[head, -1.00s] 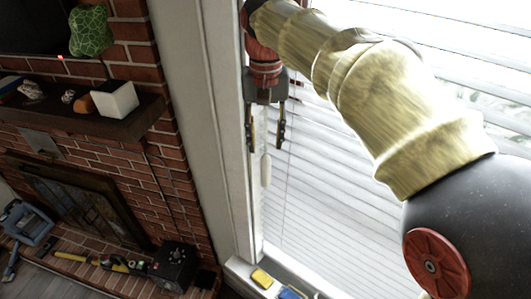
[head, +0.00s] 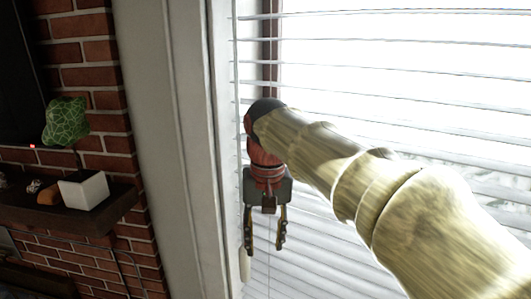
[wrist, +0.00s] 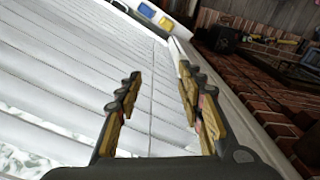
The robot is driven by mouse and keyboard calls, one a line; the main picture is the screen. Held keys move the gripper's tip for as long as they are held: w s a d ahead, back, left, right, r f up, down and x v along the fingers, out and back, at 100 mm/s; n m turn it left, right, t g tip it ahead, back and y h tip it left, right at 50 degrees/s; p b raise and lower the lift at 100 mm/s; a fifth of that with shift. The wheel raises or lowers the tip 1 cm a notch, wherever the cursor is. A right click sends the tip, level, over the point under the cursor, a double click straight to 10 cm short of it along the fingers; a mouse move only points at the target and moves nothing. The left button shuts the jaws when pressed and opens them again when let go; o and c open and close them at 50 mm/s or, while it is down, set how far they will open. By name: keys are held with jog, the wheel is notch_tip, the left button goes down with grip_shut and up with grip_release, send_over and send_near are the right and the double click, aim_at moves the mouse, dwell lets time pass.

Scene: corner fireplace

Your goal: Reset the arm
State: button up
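My gripper (head: 264,230) hangs pointing down in front of the white window blinds (head: 330,235), close to the white window frame. Its two fingers are apart, with nothing between them. In the wrist view the fingers of my gripper (wrist: 158,100) are also spread and empty, with blind slats behind them. My arm reaches in from the right side of the head view.
A brick wall with a dark mantel (head: 95,215) stands at left, bearing a white box (head: 84,191). A green patterned object (head: 65,121) is above it. The wrist view shows a yellow item (wrist: 147,10) and a blue item (wrist: 166,23) on the sill.

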jog(key=s+d+f+t+b, duration=0.1)
jog(key=s+d+f+b, duration=0.5)
jog(key=f, duration=0.6)
jog(key=s+d+f+t+b, duration=0.2)
jog(key=s+d+f+b, duration=0.5)
jog(key=f, duration=0.5)
jog(key=s+d+f+m+t+b, duration=0.1)
jog(key=s+d+f+b, duration=0.5)
jog(key=f+b, duration=0.3)
notch_tip(320, 180, down, 4)
jog(key=shift+s+d+f+t, duration=0.1)
jog(key=shift+s+d+t, duration=0.3)
jog(key=shift+d, duration=0.05)
